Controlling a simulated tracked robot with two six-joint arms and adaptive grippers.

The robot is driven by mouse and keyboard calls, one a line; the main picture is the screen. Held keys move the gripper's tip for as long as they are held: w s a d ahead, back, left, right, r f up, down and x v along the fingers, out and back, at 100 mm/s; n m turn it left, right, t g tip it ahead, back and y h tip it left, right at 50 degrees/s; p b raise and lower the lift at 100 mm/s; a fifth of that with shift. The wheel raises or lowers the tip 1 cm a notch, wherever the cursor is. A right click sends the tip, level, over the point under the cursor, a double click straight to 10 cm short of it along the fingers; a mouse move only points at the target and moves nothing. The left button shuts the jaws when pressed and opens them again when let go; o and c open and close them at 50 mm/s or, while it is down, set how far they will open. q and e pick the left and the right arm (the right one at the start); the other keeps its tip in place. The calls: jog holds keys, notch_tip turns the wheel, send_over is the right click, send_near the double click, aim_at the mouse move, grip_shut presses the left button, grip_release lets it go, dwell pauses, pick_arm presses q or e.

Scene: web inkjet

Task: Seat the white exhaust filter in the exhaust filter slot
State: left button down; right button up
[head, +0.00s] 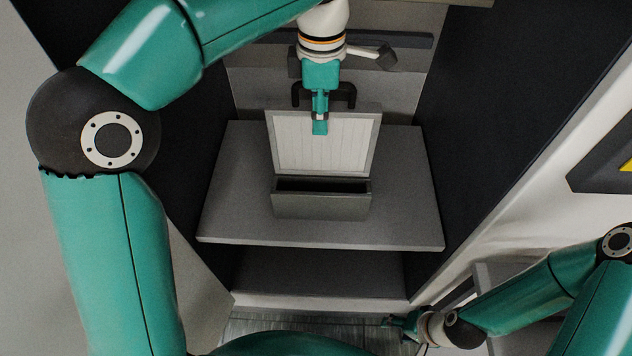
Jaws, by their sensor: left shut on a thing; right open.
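The white exhaust filter (325,148) is a framed, pleated white panel in the middle of the head view. It stands upright with its lower edge at the grey slot box (321,204), which has a dark opening on top. I cannot tell whether its lower edge is inside the opening or behind it. My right gripper (403,323) is open, low at the right, away from the filter.
The slot box stands on a grey shelf (225,210) inside a bay with dark side walls (480,130). Bare shelf lies on both sides of the box. A lower recess (320,273) opens beneath the shelf. A dark panel with a yellow mark (605,165) is at the right.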

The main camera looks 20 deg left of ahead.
aim_at(319, 172)
pick_arm(q)
notch_tip(319, 172, down, 12)
jog(key=shift+r+b, duration=0.15)
jog(key=shift+b, duration=0.15)
jog(key=shift+f, duration=2.4)
jog(key=shift+f, duration=0.15)
jog(key=c, duration=0.8)
grip_release()
jog(key=shift+c, duration=0.2)
jog(key=shift+r, duration=0.2)
notch_tip(319, 172, up, 12)
